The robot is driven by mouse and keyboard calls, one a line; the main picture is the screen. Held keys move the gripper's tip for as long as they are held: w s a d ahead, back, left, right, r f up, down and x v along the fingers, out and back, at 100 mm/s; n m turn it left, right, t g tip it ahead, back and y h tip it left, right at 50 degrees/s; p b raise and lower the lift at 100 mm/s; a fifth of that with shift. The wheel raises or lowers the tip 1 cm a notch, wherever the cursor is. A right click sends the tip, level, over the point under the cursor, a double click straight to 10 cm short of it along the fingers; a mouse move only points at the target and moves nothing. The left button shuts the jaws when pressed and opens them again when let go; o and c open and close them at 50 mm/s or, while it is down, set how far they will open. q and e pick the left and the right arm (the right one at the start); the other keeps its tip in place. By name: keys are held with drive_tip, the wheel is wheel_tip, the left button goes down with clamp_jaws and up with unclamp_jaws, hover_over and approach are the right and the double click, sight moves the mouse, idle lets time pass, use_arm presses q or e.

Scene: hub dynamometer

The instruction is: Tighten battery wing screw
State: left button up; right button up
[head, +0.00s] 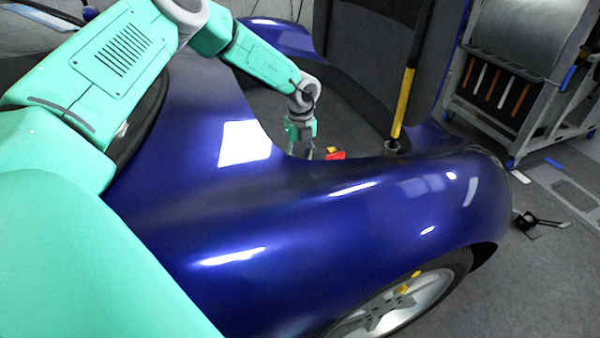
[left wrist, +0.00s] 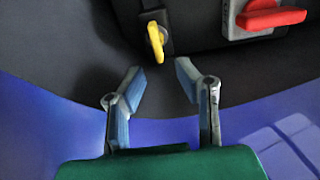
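A yellow wing screw (left wrist: 155,41) sits on a dark strap or bracket at the top middle of the left wrist view. I take it for the battery wing screw; I cannot make it out in the head view. My left gripper (left wrist: 160,84) is open and empty, with its two fingertips apart just below the screw in the picture and not touching it. In the head view my left gripper (head: 306,153) reaches down into the open bay of the blue car. My right gripper is in neither view.
A red handle (left wrist: 272,17) on a grey block lies right of the screw; red also shows in the head view (head: 335,155). The blue car body (head: 270,215) curves around the bay. A yellow-and-black pole (head: 403,100) stands to the right. A metal cart (head: 525,85) is farther back.

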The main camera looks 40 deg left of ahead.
use_arm(q)
wheel_tip(320, 180, down, 4)
drive_tip(key=shift+d+r+b, duration=0.15)
drive_tip(key=shift+r+b, duration=0.05)
drive_tip(key=shift+b, duration=0.25)
drive_tip(key=shift+a+f, duration=0.2)
drive_tip(key=shift+f, duration=0.15)
clamp_jaws()
drive_tip(key=shift+d, duration=0.1)
